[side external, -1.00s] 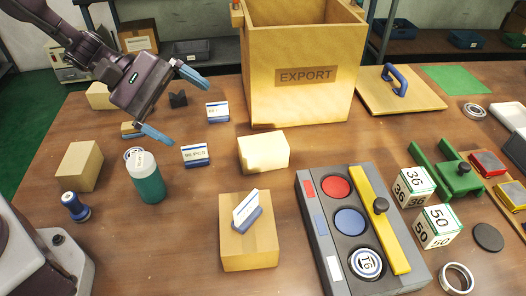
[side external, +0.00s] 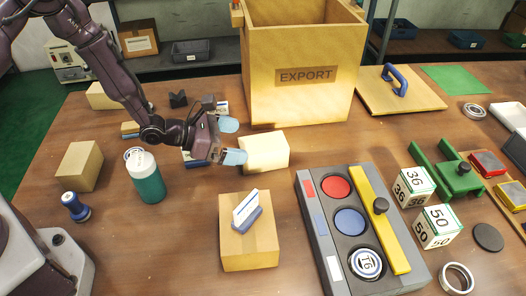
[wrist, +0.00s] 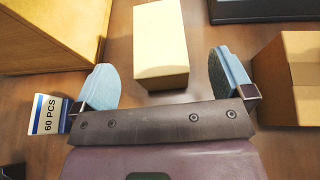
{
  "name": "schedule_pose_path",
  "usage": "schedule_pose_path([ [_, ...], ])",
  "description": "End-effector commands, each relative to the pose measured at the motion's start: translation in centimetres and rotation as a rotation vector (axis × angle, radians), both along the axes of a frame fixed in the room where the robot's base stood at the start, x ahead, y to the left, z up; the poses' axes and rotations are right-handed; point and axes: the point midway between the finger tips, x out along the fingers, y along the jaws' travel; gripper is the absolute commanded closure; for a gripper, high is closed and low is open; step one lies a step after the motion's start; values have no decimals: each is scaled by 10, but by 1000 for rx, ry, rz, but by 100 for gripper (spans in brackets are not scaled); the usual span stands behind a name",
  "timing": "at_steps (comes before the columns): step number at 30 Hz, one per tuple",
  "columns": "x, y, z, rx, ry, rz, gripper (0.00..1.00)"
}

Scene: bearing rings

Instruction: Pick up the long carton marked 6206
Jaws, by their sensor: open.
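No marking 6206 is readable on any carton. A long cream carton (side external: 265,152) lies on the table below the export crate. In the wrist view the cream carton (wrist: 160,40) lies ahead of my palm, its near end roughly between the fingers. My gripper (side external: 232,141) is open and empty, its blue fingertips at the carton's left end; whether they touch it cannot be told. A tan carton (side external: 248,238) carries a card stand. Another tan carton (side external: 79,166) stands at the left, and one more (side external: 101,95) at the far left.
The wooden EXPORT crate (side external: 300,100) stands behind the cream carton. A grey panel with coloured discs (side external: 311,222) is at its lower right. A card reading 60 PCS (wrist: 48,114) is close to the left finger. A green bottle (side external: 148,180) stands left of my gripper.

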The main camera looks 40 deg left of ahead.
Motion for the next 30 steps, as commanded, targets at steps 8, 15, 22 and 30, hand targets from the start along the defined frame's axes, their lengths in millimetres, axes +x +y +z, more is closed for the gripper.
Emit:
schedule_pose_path([
  [8,19,-15,-11,0,-1,-4,1],
  [15,41,-31,-23,0,0,-2,1],
  [22,43,-32,-23,0,0,-1,1],
  [30,43,-32,-23,0,0,-1,54],
])
